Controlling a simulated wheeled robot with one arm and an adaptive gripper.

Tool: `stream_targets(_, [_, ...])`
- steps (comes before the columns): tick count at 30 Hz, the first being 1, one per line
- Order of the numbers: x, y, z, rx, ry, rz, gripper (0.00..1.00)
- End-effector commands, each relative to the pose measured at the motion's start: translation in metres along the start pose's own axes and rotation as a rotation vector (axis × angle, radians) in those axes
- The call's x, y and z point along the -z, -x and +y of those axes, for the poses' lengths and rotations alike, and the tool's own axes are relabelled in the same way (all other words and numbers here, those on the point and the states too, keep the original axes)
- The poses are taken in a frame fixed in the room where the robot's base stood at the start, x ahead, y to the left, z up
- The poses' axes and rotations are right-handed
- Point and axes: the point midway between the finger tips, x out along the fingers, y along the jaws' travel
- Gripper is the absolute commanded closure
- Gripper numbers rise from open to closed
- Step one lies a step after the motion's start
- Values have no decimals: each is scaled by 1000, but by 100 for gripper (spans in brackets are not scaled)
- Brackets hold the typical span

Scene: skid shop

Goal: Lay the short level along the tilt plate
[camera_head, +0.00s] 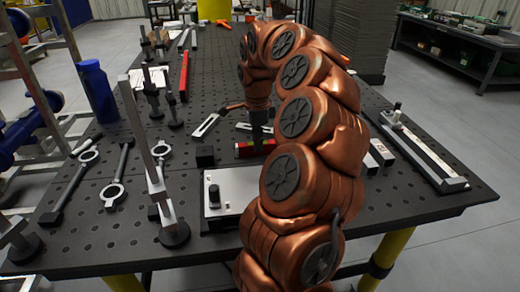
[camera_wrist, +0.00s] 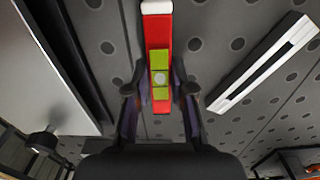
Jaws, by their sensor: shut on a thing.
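The short level is red with yellow-green vials and a pale end cap. It shows in the wrist view (camera_wrist: 158,38), running between the two fingers of my gripper (camera_wrist: 160,100), which is shut on its sides. In the head view the level (camera_head: 250,149) shows under my gripper (camera_head: 258,138), partly hidden by my arm. I cannot tell whether it touches the table. The tilt plate (camera_head: 236,184) is a pale flat plate with a black knob, nearer the camera than the level. My arm covers its right part. A pale plate with a dark edge, apparently the tilt plate (camera_wrist: 35,75), fills the wrist view's left.
The perforated black table (camera_head: 120,235) holds a post on a round base (camera_head: 174,234) just left of the plate. A small black block (camera_head: 205,156) and slotted bars (camera_head: 206,125) lie near the level. A longer red level (camera_head: 184,76) lies farther back. A long rail (camera_head: 425,152) lies right.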

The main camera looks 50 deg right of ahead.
Motion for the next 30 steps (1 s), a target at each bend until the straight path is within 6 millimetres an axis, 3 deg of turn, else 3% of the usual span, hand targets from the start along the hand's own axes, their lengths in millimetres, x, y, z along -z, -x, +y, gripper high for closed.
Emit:
stream_targets(14, [0, 1, 0, 0, 0, 0, 100])
stream_targets(30, [0, 29, 0, 0, -1, -1, 100])
